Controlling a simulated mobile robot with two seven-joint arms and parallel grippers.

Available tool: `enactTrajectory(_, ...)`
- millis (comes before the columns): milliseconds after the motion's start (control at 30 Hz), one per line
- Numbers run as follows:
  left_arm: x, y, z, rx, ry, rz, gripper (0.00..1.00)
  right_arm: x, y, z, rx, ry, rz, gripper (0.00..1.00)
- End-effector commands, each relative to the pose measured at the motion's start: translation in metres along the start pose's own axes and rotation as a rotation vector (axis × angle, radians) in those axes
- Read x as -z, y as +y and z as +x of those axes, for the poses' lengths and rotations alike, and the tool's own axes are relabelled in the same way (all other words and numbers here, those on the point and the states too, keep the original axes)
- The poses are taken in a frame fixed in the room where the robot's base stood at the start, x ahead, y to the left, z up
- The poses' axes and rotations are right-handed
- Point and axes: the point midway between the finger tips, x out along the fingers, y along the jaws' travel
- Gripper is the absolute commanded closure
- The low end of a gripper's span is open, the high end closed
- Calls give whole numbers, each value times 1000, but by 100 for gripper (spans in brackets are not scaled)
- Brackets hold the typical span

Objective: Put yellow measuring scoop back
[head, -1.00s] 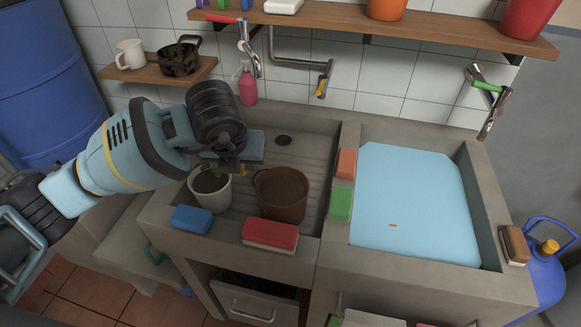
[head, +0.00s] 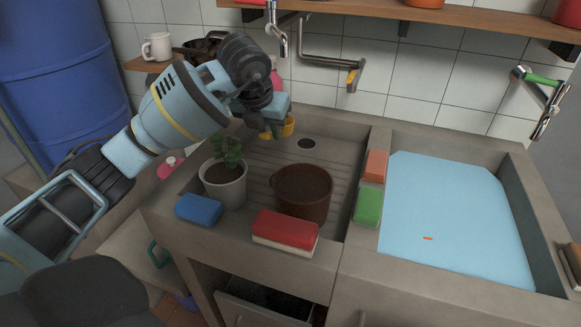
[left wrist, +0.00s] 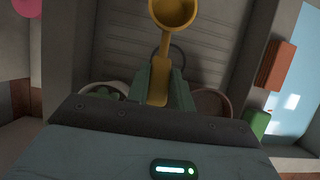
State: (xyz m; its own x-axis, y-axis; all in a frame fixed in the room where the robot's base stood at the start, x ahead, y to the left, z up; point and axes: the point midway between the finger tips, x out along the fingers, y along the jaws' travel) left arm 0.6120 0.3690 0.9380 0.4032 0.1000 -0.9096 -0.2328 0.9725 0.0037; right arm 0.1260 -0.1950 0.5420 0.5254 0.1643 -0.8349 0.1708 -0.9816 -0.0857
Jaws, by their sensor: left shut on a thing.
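The yellow measuring scoop (head: 288,127) is in my left gripper (head: 268,128), held above the back left of the ribbed drainboard. In the left wrist view the fingers (left wrist: 160,88) are shut on its handle (left wrist: 159,75), and its round cup (left wrist: 174,12) points away from the gripper. A white pot (head: 226,192) with a small green plant (head: 228,152) stands below and in front of the gripper. A brown pot (head: 303,192) of dark soil stands to its right. My right gripper is not in view.
A blue sponge (head: 199,209) and a red-and-white sponge (head: 285,229) lie on the front rim. Orange (head: 376,164) and green (head: 368,206) sponges lie on the divider beside the water-filled basin (head: 450,220). A tap (head: 277,30) hangs above. The drainboard's right back is clear.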

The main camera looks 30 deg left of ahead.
Motion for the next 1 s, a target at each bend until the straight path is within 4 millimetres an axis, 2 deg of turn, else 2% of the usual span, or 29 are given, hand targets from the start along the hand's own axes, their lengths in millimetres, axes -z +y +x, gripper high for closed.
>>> enactTrajectory(333, 23, 0, 47, -1, 3, 0, 100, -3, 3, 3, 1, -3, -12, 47)
enactTrajectory(667, 27, -1, 59, 0, 0, 0, 100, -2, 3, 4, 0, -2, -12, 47)
enactTrajectory(1000, 42, -1, 91, 0, 0, -1, 100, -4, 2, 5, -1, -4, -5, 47)
